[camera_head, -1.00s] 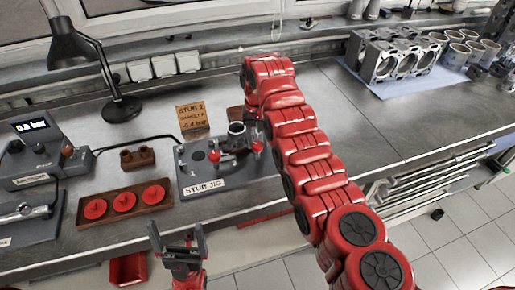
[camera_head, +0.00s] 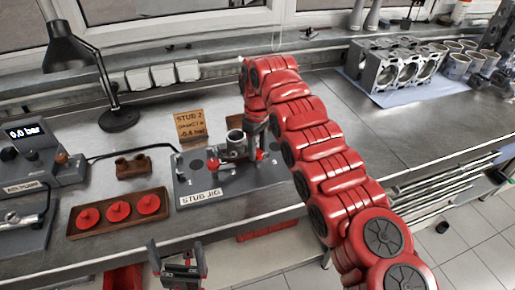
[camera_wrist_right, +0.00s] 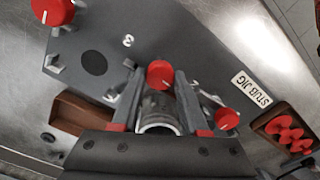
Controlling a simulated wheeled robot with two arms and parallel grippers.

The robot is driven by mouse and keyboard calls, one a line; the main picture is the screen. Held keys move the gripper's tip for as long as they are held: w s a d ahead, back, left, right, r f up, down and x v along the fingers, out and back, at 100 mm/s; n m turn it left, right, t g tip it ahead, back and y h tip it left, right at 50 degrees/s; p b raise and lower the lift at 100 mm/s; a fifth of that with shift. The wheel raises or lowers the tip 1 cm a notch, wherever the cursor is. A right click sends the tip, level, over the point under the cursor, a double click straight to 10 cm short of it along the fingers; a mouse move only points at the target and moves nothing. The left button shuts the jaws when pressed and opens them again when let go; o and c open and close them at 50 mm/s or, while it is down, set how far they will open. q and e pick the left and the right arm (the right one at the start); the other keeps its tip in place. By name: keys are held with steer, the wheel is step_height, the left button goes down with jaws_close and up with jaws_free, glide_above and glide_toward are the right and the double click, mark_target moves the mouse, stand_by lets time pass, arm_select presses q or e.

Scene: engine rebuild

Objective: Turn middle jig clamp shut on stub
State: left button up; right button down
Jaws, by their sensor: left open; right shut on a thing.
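The stub jig (camera_head: 190,188) is a grey plate on the bench, labelled STUB JIG. The stub, a short metal tube (camera_head: 235,140), sits on it and also shows in the wrist view (camera_wrist_right: 158,113). Red clamp knobs stand on the jig: a middle one (camera_wrist_right: 160,72), one nearer the label (camera_wrist_right: 227,118) and one at the far corner (camera_wrist_right: 52,10). My right gripper (camera_wrist_right: 158,80) is shut on the middle red knob, right by the stub; whether the clamp touches the stub I cannot tell. My left gripper (camera_head: 180,258) is open and empty before the bench edge.
A wooden tray (camera_head: 120,213) with red caps lies left of the jig. A brown block (camera_head: 134,167), a pump box with a 0.0 bar display (camera_head: 30,150) and a lamp (camera_head: 118,118) stand beyond it. Engine parts (camera_head: 395,68) stand at the back right.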

mark_target(257, 152)
steer(key=shift+w+r+n, duration=0.1)
steer(key=shift+n, duration=0.4)
steer(key=shift+c, duration=2.1)
jaws_free()
steer(key=r+p, duration=0.2)
steer(key=r, duration=0.4)
steer(key=shift+a+r+p, duration=0.2)
steer(key=shift+p, duration=0.1)
step_height(257, 152, up, 11)
steer(key=p, duration=1)
steer(key=shift+d+p, duration=0.2)
steer(key=shift+p, duration=0.2)
steer(key=shift+f, duration=0.1)
